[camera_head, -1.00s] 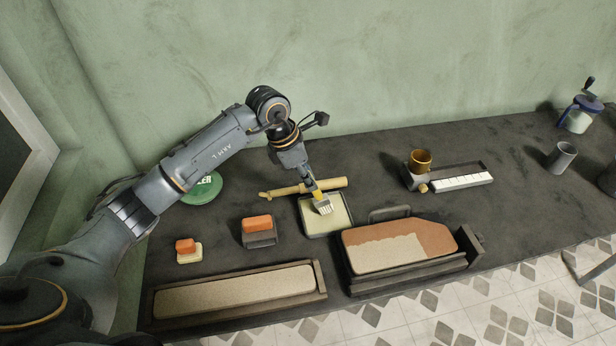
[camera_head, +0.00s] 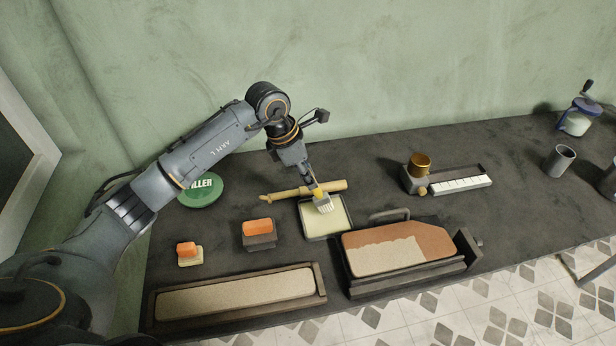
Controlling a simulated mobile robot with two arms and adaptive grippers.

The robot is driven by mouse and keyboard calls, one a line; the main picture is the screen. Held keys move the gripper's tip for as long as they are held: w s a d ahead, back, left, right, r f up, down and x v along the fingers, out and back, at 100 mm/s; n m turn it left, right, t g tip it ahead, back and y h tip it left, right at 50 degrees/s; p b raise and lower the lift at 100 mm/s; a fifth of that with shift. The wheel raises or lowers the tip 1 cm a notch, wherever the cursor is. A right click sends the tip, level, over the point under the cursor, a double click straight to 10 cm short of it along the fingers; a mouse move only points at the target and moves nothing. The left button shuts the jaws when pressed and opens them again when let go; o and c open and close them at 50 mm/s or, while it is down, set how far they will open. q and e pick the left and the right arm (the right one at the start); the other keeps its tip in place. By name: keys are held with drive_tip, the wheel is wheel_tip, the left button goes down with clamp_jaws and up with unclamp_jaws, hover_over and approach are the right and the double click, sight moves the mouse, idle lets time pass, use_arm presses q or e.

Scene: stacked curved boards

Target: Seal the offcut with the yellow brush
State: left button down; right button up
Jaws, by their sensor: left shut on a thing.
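My left gripper (camera_head: 312,184) is shut on the yellow brush (camera_head: 320,194) and holds it bristles down over a shallow tray (camera_head: 310,233) of pale liquid. The pale bristles (camera_head: 324,206) are at the tray; I cannot tell whether they touch the liquid. A board clamped in a dark holder (camera_head: 400,276) at front right is reddish brown (camera_head: 430,240) with a paler patch (camera_head: 385,257) over its front left part; it may be the offcut. A long pale board (camera_head: 235,293) lies in a dark frame at front left. My right gripper is not in view.
A wooden stick (camera_head: 285,193) lies behind the tray. Two orange-topped blocks (camera_head: 258,227) (camera_head: 187,249) and a green lid (camera_head: 203,192) are at left. A gold cup (camera_head: 420,164) on a holder with a white strip stands behind right.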

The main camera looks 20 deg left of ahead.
use_arm(q)
drive_tip(key=shift+r+p, duration=1.05)
drive_tip(key=shift+r, duration=1.45)
